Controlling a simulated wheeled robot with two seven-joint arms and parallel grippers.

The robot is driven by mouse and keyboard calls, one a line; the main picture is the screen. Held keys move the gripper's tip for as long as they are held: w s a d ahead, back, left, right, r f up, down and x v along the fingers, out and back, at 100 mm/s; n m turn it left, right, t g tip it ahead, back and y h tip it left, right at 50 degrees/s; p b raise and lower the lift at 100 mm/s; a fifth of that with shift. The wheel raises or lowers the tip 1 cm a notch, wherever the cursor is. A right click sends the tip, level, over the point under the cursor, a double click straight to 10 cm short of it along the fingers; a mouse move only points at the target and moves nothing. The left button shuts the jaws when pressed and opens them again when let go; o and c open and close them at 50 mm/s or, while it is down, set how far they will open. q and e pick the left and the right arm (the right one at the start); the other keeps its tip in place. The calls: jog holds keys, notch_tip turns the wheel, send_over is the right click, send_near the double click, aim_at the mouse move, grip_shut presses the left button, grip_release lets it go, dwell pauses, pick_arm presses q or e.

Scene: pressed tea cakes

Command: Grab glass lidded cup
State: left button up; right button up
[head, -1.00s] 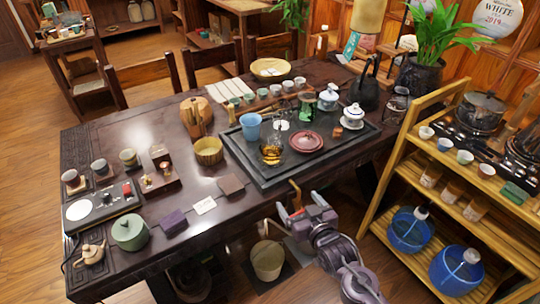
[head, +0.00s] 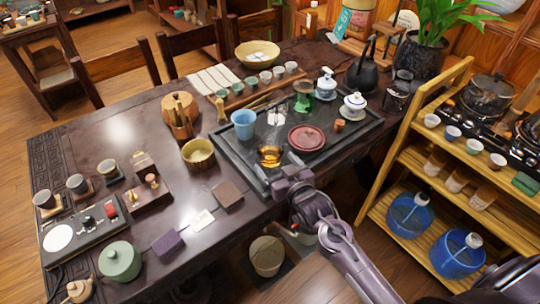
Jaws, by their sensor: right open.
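A small clear glass cup with amber liquid (head: 269,156) stands on the dark tea tray (head: 338,142), near the tray's front edge. I take it for the glass lidded cup; its lid is too small to make out. My right gripper (head: 282,169) is open, over the tray's front edge, just in front of and slightly right of this cup. I see nothing between its fingers, and I cannot tell whether it touches the cup. My left gripper is not in view.
A green glass vessel (head: 303,98) and white lidded cups (head: 354,106) stand behind. A wooden shelf (head: 403,170) is at the right.

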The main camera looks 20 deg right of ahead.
aim_at(266, 153)
jog(key=x, duration=0.4)
jog(key=shift+f, duration=0.2)
jog(key=shift+w+f, duration=0.1)
jog(key=shift+w, duration=0.1)
jog(key=c, duration=0.7)
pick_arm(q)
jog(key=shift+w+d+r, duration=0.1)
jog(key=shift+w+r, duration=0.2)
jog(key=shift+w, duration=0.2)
pick_arm(e)
jog(key=shift+f, duration=0.15)
jog(key=c, duration=0.4)
